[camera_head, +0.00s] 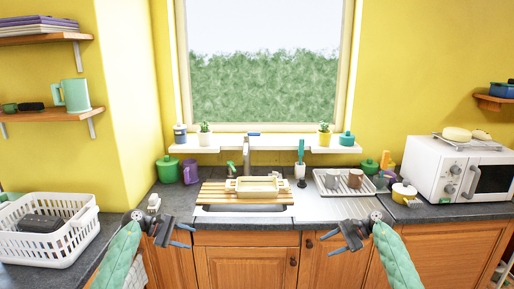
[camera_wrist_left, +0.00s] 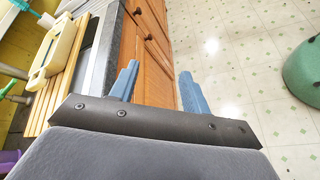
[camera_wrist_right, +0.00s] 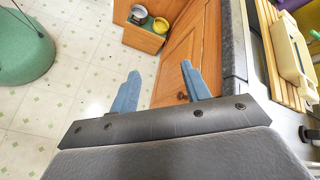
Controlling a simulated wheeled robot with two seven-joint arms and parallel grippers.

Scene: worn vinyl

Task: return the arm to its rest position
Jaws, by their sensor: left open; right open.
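My left gripper (camera_head: 184,236) is in front of the counter at the left of the sink in the head view. Its two blue fingers stand apart in the left wrist view (camera_wrist_left: 158,85), with nothing between them but cabinet front and floor behind. My right gripper (camera_head: 332,243) is in front of the cabinets right of the sink. Its blue fingers are also apart and empty in the right wrist view (camera_wrist_right: 160,88). Both forearms, in green sleeves, come up from the bottom of the head view.
The counter front edge (camera_head: 245,219) runs just behind both grippers. A white basket (camera_head: 62,246) stands at the left. A wooden rack (camera_head: 212,193) with a cream tray (camera_head: 257,184) lies over the sink. A dish rack (camera_head: 345,184) and microwave (camera_head: 462,172) stand right.

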